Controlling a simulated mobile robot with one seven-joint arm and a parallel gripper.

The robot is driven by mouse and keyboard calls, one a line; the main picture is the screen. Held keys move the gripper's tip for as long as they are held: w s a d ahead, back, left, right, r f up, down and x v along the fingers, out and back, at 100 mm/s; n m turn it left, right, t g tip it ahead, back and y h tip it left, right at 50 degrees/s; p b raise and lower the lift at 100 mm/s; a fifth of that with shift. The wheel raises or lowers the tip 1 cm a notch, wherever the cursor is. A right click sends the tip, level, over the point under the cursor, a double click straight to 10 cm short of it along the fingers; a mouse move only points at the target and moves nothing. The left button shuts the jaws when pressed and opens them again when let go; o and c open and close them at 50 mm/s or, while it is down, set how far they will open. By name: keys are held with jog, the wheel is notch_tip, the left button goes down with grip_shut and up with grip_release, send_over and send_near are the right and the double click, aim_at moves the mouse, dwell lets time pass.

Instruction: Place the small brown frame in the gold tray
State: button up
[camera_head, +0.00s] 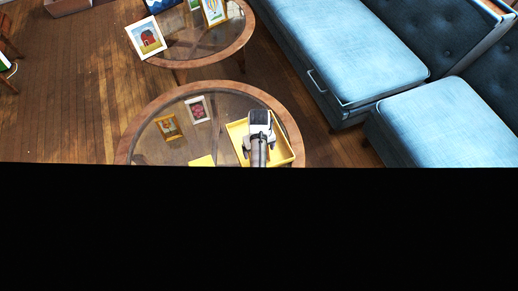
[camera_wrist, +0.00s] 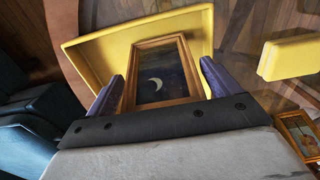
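The small brown frame (camera_wrist: 165,76), with a dark night picture and a crescent moon, is at the gold tray in the wrist view. It lies between my fingers, its near end hidden by my gripper. Whether it rests on the tray floor is hard to tell. The gold tray (camera_wrist: 100,55) is a shallow yellow tray at the right of the near round table; it also shows in the head view (camera_head: 284,158). My gripper (camera_wrist: 162,72) is open, one finger on each side of the frame, with narrow gaps visible. In the head view my gripper (camera_head: 259,150) hides the frame.
The near round glass table (camera_head: 146,112) also holds a gold-framed picture (camera_head: 167,127), a white-framed picture (camera_head: 198,109) and a yellow block (camera_head: 203,160). A second round table (camera_head: 215,50) with frames stands behind. A blue sofa (camera_head: 350,50) is at right. Black covers the lower head view.

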jog(key=shift+o, duration=0.9)
notch_tip(320, 180, up, 12)
jog(key=shift+r, duration=0.2)
